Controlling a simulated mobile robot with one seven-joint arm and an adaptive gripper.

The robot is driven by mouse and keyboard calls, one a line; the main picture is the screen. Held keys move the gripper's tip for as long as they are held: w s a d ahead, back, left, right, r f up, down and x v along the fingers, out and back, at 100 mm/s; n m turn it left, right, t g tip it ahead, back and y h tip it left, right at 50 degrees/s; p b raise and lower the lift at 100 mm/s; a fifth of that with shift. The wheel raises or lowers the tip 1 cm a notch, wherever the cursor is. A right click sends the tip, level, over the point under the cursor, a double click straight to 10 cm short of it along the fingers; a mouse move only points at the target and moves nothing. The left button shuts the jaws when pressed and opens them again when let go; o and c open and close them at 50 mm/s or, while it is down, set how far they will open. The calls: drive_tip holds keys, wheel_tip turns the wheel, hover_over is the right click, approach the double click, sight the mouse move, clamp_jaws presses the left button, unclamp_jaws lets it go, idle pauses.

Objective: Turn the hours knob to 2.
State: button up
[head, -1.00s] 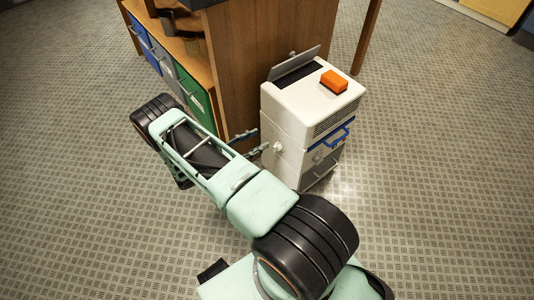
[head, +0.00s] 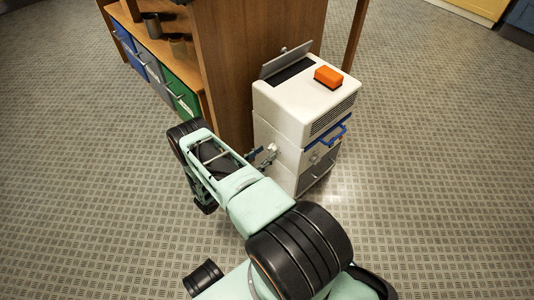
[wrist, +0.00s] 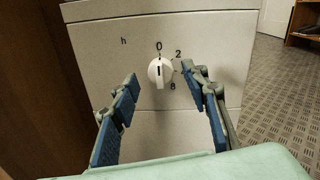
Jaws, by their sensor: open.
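The hours knob (wrist: 160,68) is a round white dial on the pale front panel of a white appliance (head: 290,105). In the wrist view an "h" stands to its upper left, with 0 above it and 2 and 8 to its right. The knob's dark mark looks upright, in line with 0. My gripper (wrist: 160,76) is open, with one blue-padded finger on each side of the knob and a visible gap to it. The right finger partly hides the markings between 2 and 8. In the head view my gripper (head: 262,156) is beside the appliance's left side.
An orange block (head: 328,77) lies on the appliance's top beside a raised grey flap (head: 286,61). A wooden cabinet (head: 235,75) with coloured bins stands close behind. Patterned floor is free at right and in front.

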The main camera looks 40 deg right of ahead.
drive_tip(key=shift+w+d, duration=0.1)
drive_tip(key=shift+d, duration=0.85)
clamp_jaws()
drive_tip(key=shift+f+m+h, duration=0.1)
drive_tip(key=shift+m+h, duration=0.2)
drive_tip(key=shift+m, duration=4.6)
